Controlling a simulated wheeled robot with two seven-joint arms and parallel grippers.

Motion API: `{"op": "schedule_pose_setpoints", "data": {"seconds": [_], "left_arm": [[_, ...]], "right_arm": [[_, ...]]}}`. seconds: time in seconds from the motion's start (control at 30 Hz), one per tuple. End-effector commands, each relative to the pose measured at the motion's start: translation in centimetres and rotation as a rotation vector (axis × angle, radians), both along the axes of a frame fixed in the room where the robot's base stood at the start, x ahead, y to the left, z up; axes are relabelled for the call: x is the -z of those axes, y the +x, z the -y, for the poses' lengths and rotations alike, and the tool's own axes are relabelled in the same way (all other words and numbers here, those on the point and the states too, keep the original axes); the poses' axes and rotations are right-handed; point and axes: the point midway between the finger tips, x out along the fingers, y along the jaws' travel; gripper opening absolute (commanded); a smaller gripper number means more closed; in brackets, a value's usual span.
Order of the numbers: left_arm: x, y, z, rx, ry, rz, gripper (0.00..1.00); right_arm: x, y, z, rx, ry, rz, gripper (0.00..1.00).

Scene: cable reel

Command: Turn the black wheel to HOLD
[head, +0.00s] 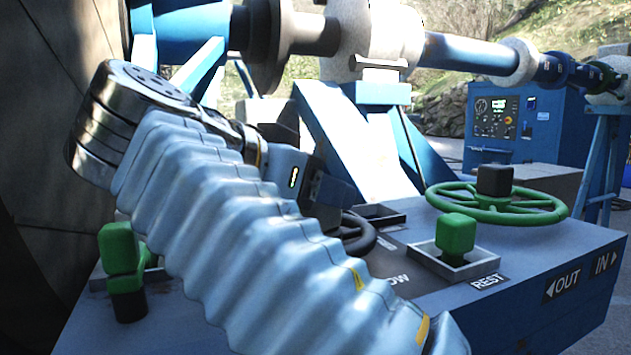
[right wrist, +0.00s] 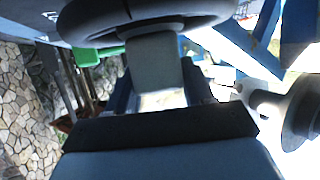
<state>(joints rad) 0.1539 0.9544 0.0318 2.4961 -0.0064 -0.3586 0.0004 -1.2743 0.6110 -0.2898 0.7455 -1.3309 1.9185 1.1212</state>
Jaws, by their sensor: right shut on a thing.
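The black wheel (head: 362,238) is mostly hidden behind my right arm in the head view. Only part of its dark rim shows, low on the blue console. Its dark rim (right wrist: 212,22) also crosses the top of the right wrist view. My right gripper (head: 335,200) comes down to it from the upper left and is shut on it. In the right wrist view a grey finger block (right wrist: 155,72) reaches up to the rim. On the console top I read "OW", partly covered, and "REST" (head: 487,281). No HOLD label shows. My left gripper is out of view.
A green handwheel (head: 497,210) with a dark knob stands to the right. Green-handled levers (head: 455,235) (head: 118,250) stand right and left of my arm. The console (head: 560,262) has OUT and IN marks. A large reel (head: 40,130) fills the left; a control cabinet (head: 535,120) stands behind.

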Motion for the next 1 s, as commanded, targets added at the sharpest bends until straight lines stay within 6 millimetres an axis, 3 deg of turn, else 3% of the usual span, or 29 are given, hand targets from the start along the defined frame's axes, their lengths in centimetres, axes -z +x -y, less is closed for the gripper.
{"op": "schedule_pose_setpoints", "data": {"seconds": [0.3, 0.8, 0.83, 0.93, 1.0], "left_arm": [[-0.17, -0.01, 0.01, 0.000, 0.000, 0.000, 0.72], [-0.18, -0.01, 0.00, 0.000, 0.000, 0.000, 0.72], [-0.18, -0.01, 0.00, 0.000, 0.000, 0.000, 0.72], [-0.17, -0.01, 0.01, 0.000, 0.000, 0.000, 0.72], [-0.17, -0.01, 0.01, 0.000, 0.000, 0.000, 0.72]], "right_arm": [[-0.06, 0.01, -0.03, 0.105, 0.000, 0.003, 0.00], [-0.05, 0.01, 0.00, 0.123, -0.001, 0.003, 0.00], [-0.05, 0.01, 0.00, 0.123, -0.001, 0.003, 0.55], [-0.04, 0.02, 0.00, 0.122, -0.001, 0.001, 0.70], [-0.03, 0.02, 0.00, 0.121, -0.001, 0.002, 0.72]]}}
